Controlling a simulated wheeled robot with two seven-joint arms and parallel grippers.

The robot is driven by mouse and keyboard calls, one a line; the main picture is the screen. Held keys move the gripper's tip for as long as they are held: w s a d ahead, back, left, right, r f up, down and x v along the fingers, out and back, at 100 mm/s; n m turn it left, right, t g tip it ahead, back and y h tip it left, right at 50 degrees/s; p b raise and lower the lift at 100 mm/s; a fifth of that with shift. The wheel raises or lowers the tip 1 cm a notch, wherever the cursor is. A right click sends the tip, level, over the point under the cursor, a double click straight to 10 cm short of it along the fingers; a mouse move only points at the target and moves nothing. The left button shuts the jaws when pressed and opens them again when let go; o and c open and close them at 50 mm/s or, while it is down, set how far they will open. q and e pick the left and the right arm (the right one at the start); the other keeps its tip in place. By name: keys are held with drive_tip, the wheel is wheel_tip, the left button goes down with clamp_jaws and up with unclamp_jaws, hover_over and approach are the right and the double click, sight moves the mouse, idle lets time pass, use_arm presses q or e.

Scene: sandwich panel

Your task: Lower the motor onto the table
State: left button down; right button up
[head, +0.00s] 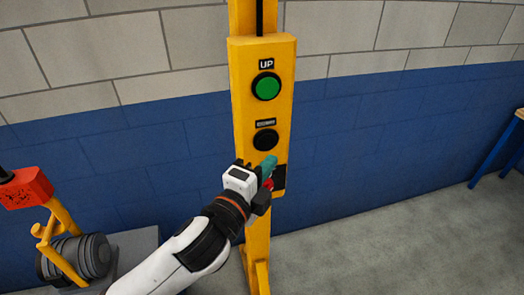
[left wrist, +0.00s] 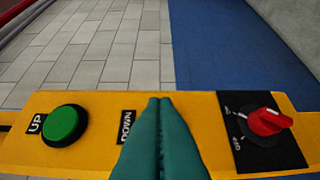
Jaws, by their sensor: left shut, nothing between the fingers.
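The motor (head: 92,257) is a dark grey ribbed cylinder at the lower left, under a yellow hook (head: 62,222). A grey flat surface (head: 138,245), probably the table, shows beside it; I cannot tell whether they touch. A yellow panel (head: 243,62) carries a green UP button (head: 267,87), a black button (head: 265,139) below it and a red rotary knob (left wrist: 268,121). My left gripper (head: 269,164) is shut and empty, its teal fingertips just below the black button in the head view. In the left wrist view its fingers (left wrist: 160,104) cover the black button, beside the DOWN label (left wrist: 127,127).
A red hoist block (head: 26,188) is above the hook. The panel's yellow post (head: 258,240) stands before a blue and grey block wall (head: 180,120). A blue frame (head: 497,142) stands at the far right. The floor (head: 400,245) right of the post is clear.

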sight(271, 141)
use_arm(q)
drive_tip(key=shift+w+a+p, duration=0.3)
drive_tip(key=shift+w, duration=0.75)
drive_tip(key=shift+w+a+p, duration=0.25)
drive_tip(key=shift+w+p, duration=0.05)
drive_tip(key=shift+w, duration=0.7)
